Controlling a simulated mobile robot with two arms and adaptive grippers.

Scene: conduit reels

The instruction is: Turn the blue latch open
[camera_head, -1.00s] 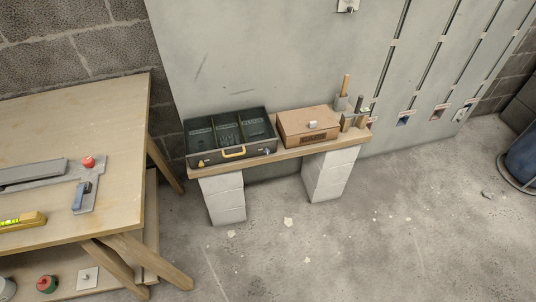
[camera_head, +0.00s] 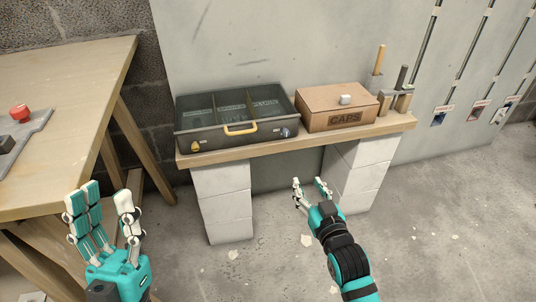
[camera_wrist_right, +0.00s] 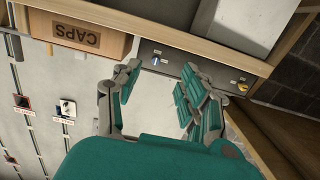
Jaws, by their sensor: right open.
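The dark toolbox (camera_head: 240,140) with an open, compartmented top sits on the low plank bench. The blue latch (camera_head: 286,132) is on its front face, right of the yellow handle (camera_head: 240,129); a yellow latch (camera_head: 196,146) is at the left end. In the right wrist view, the blue latch (camera_wrist_right: 155,61) shows just beyond my fingertips, with the yellow latch (camera_wrist_right: 243,87) to the right. My right gripper (camera_head: 309,183) is open and empty, in front of and below the blue latch, apart from it. My left gripper (camera_head: 102,193) is open and empty beside the workbench.
A cardboard box marked CAPS (camera_head: 325,118) stands right of the toolbox, with wooden-handled tools (camera_head: 379,62) beyond it. The bench plank (camera_head: 225,154) rests on pale blocks (camera_head: 222,200). The wooden workbench (camera_head: 70,85) is at the left. The floor at the right is mostly clear.

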